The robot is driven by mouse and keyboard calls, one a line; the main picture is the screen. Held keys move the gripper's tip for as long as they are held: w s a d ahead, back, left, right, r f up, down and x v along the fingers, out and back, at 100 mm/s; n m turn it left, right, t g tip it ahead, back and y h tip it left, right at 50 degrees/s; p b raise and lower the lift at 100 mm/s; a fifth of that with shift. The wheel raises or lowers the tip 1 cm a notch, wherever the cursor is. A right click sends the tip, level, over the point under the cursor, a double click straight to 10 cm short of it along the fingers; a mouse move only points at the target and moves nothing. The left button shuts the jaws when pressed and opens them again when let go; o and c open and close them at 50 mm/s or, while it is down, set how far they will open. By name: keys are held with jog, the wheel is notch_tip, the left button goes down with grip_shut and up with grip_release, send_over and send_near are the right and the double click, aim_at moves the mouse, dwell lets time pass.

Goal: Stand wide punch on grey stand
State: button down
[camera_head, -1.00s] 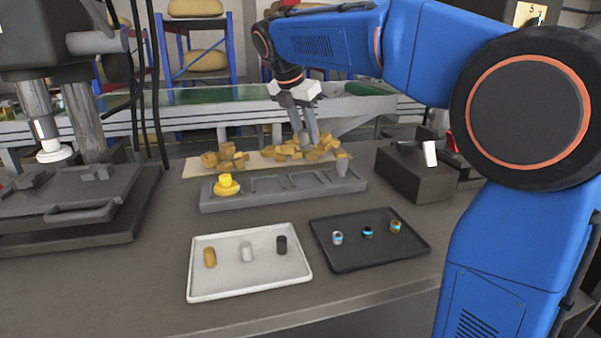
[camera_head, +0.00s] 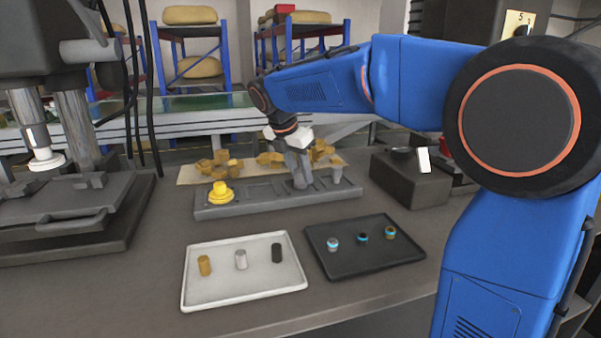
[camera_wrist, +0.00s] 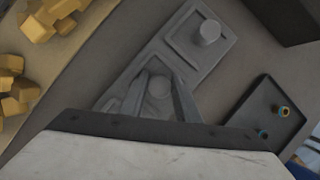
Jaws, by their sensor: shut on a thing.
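The grey stand (camera_head: 262,205) is a long, low block with shallow recesses. My gripper (camera_head: 300,184) is down at its right half, with the fingertips at or just above a recess. A yellow stepped punch (camera_head: 220,193) stands at the stand's left end. Another grey punch (camera_head: 336,174) stands upright at the right end; it also shows in the wrist view (camera_wrist: 207,33).
A white tray (camera_head: 228,296) with three small cylinders and a black tray (camera_head: 352,266) with three small ringed parts lie in front. Yellow blocks (camera_head: 222,165) lie on a board behind. A dark box (camera_head: 412,184) stands right, a press (camera_head: 68,225) left.

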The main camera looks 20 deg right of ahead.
jog(key=shift+f, duration=0.1)
jog(key=c, duration=1.4)
grip_release()
jog(key=shift+o, duration=0.2)
jog(key=v, duration=1.2)
jog(key=shift+s+a, duration=0.1)
